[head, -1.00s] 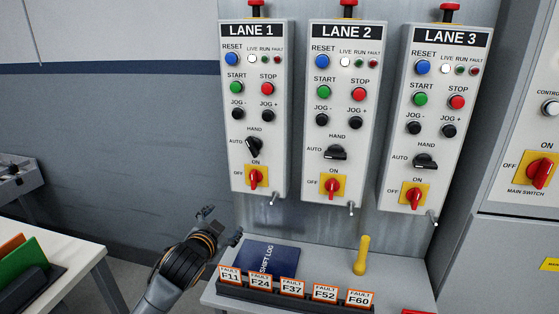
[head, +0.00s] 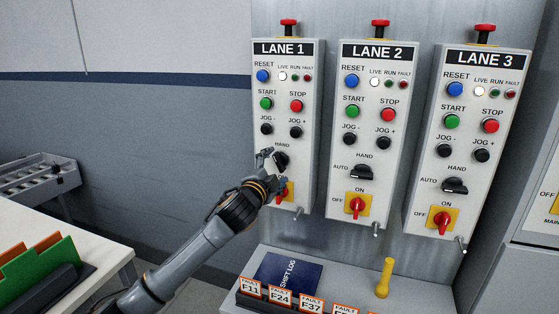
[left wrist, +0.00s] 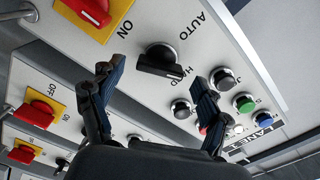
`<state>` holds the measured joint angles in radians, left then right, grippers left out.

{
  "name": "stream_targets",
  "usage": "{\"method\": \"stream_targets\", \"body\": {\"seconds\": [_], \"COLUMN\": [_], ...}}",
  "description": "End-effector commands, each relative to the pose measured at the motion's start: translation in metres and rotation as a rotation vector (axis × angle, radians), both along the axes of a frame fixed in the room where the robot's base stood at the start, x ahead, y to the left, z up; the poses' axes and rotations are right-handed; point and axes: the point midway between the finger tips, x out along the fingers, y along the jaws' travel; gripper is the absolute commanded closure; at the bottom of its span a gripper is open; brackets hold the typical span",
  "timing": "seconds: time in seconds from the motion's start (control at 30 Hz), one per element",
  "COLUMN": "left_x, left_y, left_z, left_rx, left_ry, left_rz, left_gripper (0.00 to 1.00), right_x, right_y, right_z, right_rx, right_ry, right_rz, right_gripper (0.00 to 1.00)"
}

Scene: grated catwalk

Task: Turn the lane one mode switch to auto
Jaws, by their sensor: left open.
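The lane one mode switch is a black rotary knob (head: 282,161) on the white LANE 1 panel (head: 302,134), partly hidden by my left gripper in the head view. In the left wrist view the knob (left wrist: 160,57) shows clearly, with AUTO and HAND labels beside it. Its handle bar points toward HAND. My left gripper (head: 273,166) is open in front of the switch. In the wrist view its two fingers (left wrist: 155,76) stand on either side of the knob, apart from it, with nothing between them held. My right gripper is out of view.
Just below is the red switch on a yellow plate (head: 283,191); black jog buttons (head: 266,129) sit above. LANE 2 (head: 372,130) and LANE 3 (head: 470,150) panels stand to the right. A ledge below holds a shift log (head: 287,274), fault cards and a yellow-handled object (head: 385,278).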

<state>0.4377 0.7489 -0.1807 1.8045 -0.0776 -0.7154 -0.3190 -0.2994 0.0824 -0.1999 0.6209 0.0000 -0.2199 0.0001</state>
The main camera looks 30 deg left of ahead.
Motion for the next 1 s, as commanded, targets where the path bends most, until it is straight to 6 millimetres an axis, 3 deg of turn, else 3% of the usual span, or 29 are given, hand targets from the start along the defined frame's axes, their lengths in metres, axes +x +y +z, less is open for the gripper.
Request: {"method": "stream_targets", "body": {"seconds": [0.2,0.57,0.6,0.87,1.0], "left_x": [0.025,0.03,0.03,0.03,0.03], "left_y": [0.006,0.007,0.007,0.007,0.007], "left_z": [0.001,0.0,0.0,-0.001,-0.001], "left_rx": [-0.002,-0.001,-0.001,-0.001,-0.003], "left_ry": [0.0,-0.001,-0.001,0.0,0.0], "left_rz": [0.001,-0.001,-0.001,0.0,0.0], "left_gripper": [0.23,0.23,0.25,0.77,0.77], "right_x": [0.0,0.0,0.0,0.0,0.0], "right_y": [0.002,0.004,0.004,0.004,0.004], "right_z": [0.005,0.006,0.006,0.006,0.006], "right_rx": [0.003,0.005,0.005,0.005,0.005], "right_ry": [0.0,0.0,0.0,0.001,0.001], "right_rz": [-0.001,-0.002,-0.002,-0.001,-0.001], "right_gripper": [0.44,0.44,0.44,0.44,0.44]}}
